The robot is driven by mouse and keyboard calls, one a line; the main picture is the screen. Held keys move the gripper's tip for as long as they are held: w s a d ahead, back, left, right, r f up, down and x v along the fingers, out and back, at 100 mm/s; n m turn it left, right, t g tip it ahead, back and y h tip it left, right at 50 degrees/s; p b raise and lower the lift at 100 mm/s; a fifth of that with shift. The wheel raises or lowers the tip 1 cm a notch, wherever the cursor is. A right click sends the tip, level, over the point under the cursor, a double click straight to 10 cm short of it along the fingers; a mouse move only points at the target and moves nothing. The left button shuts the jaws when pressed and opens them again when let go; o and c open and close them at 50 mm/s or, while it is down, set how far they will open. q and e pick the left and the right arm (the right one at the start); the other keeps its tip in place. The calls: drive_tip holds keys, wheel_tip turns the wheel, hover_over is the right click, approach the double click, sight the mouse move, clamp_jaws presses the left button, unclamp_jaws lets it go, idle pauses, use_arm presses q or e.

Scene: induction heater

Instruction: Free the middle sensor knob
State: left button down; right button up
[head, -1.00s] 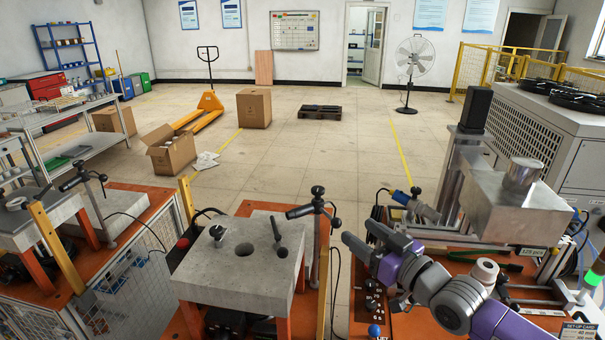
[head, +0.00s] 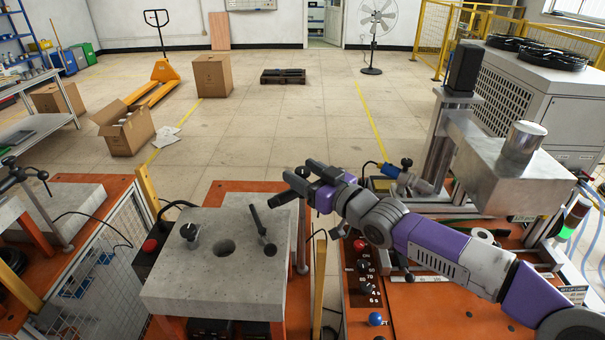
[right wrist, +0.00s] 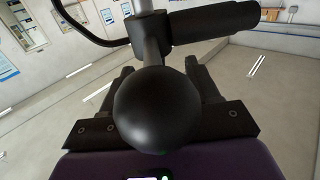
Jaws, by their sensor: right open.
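The middle sensor is a dark cylinder (head: 283,198) on a grey post (head: 302,240) at the right edge of the middle stone block (head: 215,285). My right gripper (head: 303,172) is open at the top of this post, in front of or around the sensor knob, which I cannot make out in the head view. In the right wrist view a round black knob (right wrist: 155,110) fills the middle, between the two open fingers (right wrist: 158,92); I cannot tell if they touch it. The sensor body (right wrist: 210,25) shows beyond it, upper right. My left gripper is out of view.
The block has a round hole, a black knob (head: 190,232) and a leaning dark rod (head: 258,222). A red button (head: 150,245) is at its left. A control panel (head: 363,268) and metal machine (head: 520,180) stand right. Another sensor (head: 18,178) is at left.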

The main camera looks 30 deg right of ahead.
drive_tip(key=shift+w+a, duration=0.1)
drive_tip(key=shift+w, duration=0.25)
drive_tip(key=shift+c, duration=0.3)
drive_tip(key=c, duration=0.9)
